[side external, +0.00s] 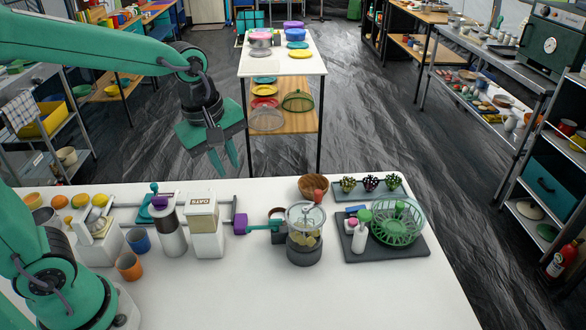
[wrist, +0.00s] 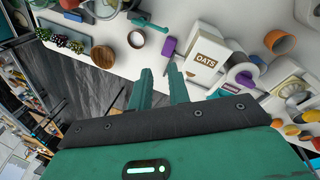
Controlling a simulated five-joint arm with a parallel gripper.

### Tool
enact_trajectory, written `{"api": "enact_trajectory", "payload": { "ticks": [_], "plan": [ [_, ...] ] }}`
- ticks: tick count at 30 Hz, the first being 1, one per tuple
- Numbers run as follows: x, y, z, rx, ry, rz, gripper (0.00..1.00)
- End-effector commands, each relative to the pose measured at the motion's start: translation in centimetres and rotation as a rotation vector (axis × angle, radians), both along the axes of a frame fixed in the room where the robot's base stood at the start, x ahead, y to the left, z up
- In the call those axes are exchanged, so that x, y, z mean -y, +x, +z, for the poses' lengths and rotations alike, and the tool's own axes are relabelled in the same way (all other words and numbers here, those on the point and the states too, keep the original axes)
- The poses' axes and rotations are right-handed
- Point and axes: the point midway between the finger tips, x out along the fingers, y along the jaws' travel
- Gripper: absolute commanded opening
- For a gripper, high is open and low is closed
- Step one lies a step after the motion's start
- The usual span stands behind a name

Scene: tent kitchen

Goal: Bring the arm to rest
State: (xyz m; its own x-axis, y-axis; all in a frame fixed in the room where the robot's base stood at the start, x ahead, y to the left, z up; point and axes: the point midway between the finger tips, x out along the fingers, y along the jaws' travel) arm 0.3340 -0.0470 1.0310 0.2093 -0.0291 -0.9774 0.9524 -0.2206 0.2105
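My gripper (side external: 226,168) hangs in the air above the back edge of the white table (side external: 205,301), fingers pointing down. It is empty, with a narrow gap between its two green fingers. In the wrist view the gripper (wrist: 161,78) also shows this gap, with nothing between the fingers. The oats container (side external: 203,221) stands upright on the table, below and apart from the fingers. It shows in the wrist view too (wrist: 204,62), to the right of the fingertips.
A glass blender-like jar (side external: 305,222), a wooden bowl (side external: 312,184) and a dark tray (side external: 358,252) with a green basket (side external: 397,225) stand to the right. An orange cup (side external: 129,266) and a blue cup (side external: 138,241) stand at left. The table's front middle is clear.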

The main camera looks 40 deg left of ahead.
Motion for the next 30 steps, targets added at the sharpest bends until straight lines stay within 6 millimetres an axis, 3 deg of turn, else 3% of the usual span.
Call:
{"api": "enact_trajectory", "payload": {
  "ticks": [13, 30],
  "plan": [
    [-2.4, -4.8, 2.3, 0.133, 0.153, -0.536, 0.18],
    [-4.4, -10.3, 2.9, 0.247, 0.435, -1.16, 0.18]
  ]
}}
